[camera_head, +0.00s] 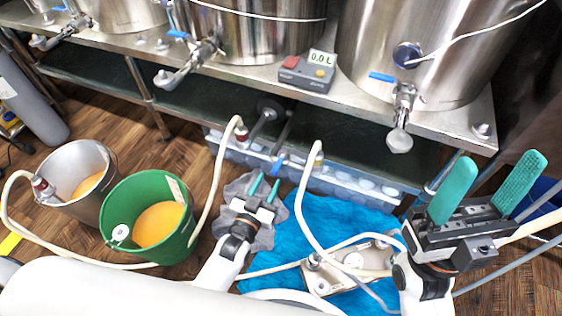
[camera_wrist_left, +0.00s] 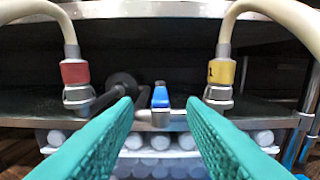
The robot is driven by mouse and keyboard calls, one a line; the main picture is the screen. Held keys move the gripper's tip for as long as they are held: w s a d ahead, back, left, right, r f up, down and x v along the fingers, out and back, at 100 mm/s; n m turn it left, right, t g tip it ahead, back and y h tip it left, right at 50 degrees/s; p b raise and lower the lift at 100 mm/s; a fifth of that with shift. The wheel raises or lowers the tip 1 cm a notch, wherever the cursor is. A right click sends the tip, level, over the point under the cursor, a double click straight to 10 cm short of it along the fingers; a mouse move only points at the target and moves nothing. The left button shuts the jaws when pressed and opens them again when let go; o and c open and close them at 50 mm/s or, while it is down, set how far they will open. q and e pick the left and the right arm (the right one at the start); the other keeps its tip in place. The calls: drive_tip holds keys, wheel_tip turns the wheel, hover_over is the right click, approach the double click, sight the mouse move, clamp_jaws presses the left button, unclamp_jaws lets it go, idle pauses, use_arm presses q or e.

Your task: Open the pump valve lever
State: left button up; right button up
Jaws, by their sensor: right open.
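The pump valve lever (camera_wrist_left: 160,97) is a small blue handle on a metal fitting, between a red-collared hose end (camera_wrist_left: 75,80) and a yellow-collared one (camera_wrist_left: 220,80). In the head view the lever (camera_head: 279,163) shows just beyond my left gripper (camera_head: 265,187). My left gripper's teal fingers are apart and empty; in the left wrist view (camera_wrist_left: 160,112) the lever appears between the fingertips, further ahead, with no contact visible. My right gripper (camera_head: 487,188) is open and empty at the right, away from the pump.
A green bucket (camera_head: 117,196) and a metal bucket (camera_head: 100,152) of orange liquid stand left. Hoses loop over the floor and a blue cloth (camera_head: 345,218). The metal table edge (camera_head: 440,128) with kettles is above; a crate (camera_head: 350,187) stands below it.

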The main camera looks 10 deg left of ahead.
sight(282, 157)
use_arm(q)
drive_tip(key=w, duration=0.2)
drive_tip(key=w+d+b, duration=0.1)
drive_tip(key=w, duration=0.2)
drive_tip(key=w+b, duration=0.1)
drive_tip(key=w, duration=0.2)
drive_tip(key=shift+d, duration=0.3)
clamp_jaws()
